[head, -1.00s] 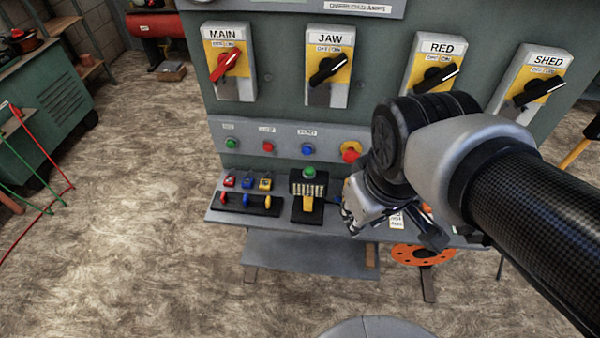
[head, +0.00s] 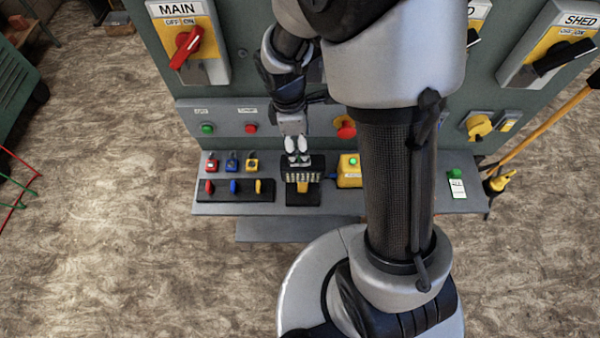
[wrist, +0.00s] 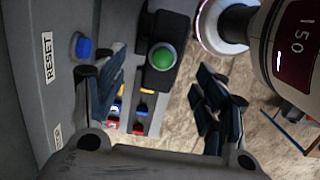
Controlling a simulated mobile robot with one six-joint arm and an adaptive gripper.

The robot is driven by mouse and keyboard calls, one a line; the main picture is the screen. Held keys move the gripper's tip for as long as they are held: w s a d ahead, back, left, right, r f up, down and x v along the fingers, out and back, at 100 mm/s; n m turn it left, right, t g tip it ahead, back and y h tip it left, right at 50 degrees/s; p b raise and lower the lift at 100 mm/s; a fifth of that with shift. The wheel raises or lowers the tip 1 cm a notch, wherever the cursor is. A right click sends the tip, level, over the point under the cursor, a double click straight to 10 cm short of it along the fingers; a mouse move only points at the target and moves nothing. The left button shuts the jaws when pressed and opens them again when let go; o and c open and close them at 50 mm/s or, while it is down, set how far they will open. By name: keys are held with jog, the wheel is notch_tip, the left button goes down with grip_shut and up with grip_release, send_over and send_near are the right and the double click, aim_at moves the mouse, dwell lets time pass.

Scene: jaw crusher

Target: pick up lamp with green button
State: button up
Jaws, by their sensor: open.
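The lamp (head: 303,177) stands on a black base on the grey shelf, with a row of light cells and a yellow part in front. Its round green button (wrist: 162,57) shows clearly on a black housing in the wrist view; fingers mostly cover it in the head view. My gripper (head: 297,151) is above the lamp, pointing down at its top. In the wrist view my gripper (wrist: 160,78) is open, with one dark finger on each side and the green button beyond, between them. It holds nothing. I cannot tell whether a finger touches the lamp.
A rack (head: 236,190) with red, blue and yellow tags and small padlocks lies left of the lamp. A yellow box (head: 349,172) with a green button stands close on its right. The panel behind carries a red knob (head: 346,130) and a blue button (wrist: 84,47) beside a RESET label.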

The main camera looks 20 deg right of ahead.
aim_at(303, 177)
jog(key=f, duration=0.2)
jog(key=f+b, duration=0.1)
jog(key=f, duration=0.2)
jog(key=f+b, duration=0.1)
jog(key=f, duration=0.1)
jog(key=shift+s+d+f, duration=0.1)
jog(key=shift+d+f, duration=0.1)
jog(key=shift+d, duration=0.2)
jog(key=f+b, duration=0.1)
jog(key=f, duration=0.1)
jog(key=s+f+b, duration=0.1)
jog(key=f, duration=0.1)
jog(key=shift+d+f, duration=0.1)
jog(key=shift+d, duration=0.05)
jog(key=shift+w+f+b, duration=0.1)
jog(key=shift+f+b, duration=0.2)
jog(key=shift+f, duration=0.15)
jog(key=shift+r, duration=0.1)
grip_shut()
